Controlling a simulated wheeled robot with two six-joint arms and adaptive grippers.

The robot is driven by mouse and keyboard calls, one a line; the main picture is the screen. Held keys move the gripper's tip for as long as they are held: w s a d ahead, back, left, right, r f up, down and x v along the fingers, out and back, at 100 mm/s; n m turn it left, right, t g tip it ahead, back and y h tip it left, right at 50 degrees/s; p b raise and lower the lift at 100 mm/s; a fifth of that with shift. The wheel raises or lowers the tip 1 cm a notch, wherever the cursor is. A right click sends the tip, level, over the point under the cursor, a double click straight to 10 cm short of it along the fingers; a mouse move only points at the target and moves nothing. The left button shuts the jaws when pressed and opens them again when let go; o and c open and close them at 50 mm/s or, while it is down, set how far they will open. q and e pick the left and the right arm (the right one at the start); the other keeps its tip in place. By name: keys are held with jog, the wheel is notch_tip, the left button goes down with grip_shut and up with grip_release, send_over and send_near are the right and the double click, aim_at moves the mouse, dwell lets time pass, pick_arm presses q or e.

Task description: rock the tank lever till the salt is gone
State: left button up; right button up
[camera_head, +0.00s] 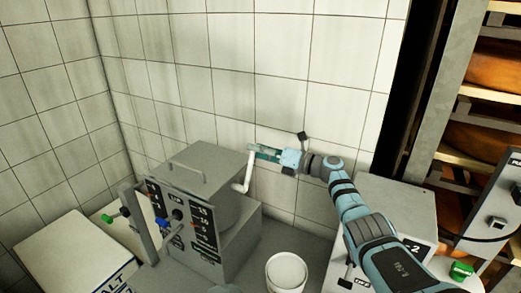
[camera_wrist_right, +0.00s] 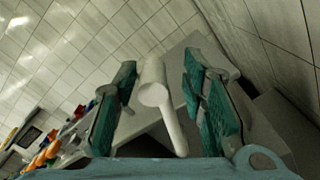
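The grey metal tank (camera_head: 200,215) stands against the tiled wall, with a dark labelled panel on its front. Its white cranked lever (camera_head: 241,186) sticks out on its right side. My right gripper (camera_head: 258,153) is at the lever's upper end. In the right wrist view the lever's rounded white end (camera_wrist_right: 155,88) lies between the two teal fingers (camera_wrist_right: 160,95). The fingers stand apart on both sides of it and do not look closed on it. A white box with partly visible lettering, "ALT" (camera_head: 65,255), is at the lower left. My left gripper is not in view.
A white bucket (camera_head: 286,272) stands right of the tank. A grey machine marked 2 (camera_head: 395,205) is under my right arm. A rack with orange cheese wheels (camera_head: 490,110) is at the right. Green and blue knobs (camera_head: 162,223) are at the tank's front.

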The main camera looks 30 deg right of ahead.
jog(key=shift+s+d+r, duration=0.1)
jog(key=shift+d, duration=0.05)
jog(key=v, duration=1.1)
jog(key=shift+s, duration=0.35)
jog(key=shift+d, duration=0.1)
